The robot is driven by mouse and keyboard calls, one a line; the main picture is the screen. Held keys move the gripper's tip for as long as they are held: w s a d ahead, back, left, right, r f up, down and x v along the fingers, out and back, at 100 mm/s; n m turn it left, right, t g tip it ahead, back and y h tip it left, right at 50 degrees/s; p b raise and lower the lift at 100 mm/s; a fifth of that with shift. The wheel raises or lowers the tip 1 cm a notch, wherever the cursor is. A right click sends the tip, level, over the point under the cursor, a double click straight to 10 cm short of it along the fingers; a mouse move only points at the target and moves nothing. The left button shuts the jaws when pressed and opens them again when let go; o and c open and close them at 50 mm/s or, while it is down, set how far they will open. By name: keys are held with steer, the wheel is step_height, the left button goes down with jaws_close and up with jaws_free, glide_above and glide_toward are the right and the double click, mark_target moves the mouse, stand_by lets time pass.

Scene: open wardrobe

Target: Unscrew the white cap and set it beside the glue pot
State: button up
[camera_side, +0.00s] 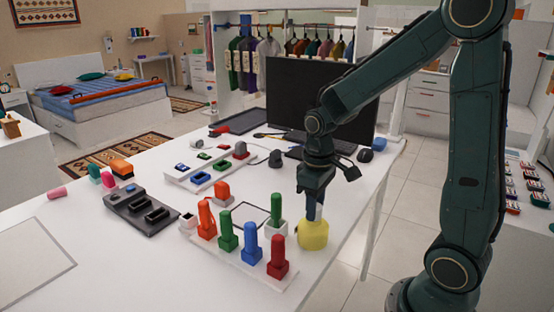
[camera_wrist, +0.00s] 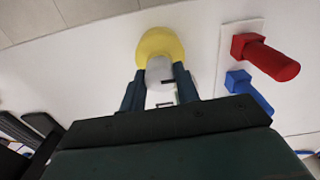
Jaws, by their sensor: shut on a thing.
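The yellow glue pot (camera_side: 313,236) stands upright on the white table, near its right edge. It also shows in the wrist view (camera_wrist: 160,44), beyond my fingers. The white cap (camera_wrist: 159,69) sits between my two fingers in the wrist view, in line with the pot's top. My gripper (camera_side: 314,213) points down over the pot. In the wrist view my gripper (camera_wrist: 160,80) is shut on the cap. The fingers hide the cap in the side view. I cannot tell whether the cap is still threaded on the pot.
A white board with orange, green, blue and red (camera_side: 278,256) bolt-shaped pieces stands just left of the pot. A dark tray (camera_side: 142,212) lies farther left. A monitor (camera_side: 318,98) stands at the back.

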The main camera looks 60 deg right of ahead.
steer(key=n, duration=0.4)
steer(key=shift+n, duration=0.3)
steer(key=n, duration=0.3)
steer(key=shift+n, duration=0.3)
steer(key=n, duration=0.4)
steer(key=shift+n, duration=2.2)
steer(key=o, duration=1.1)
steer(key=shift+c, duration=0.4)
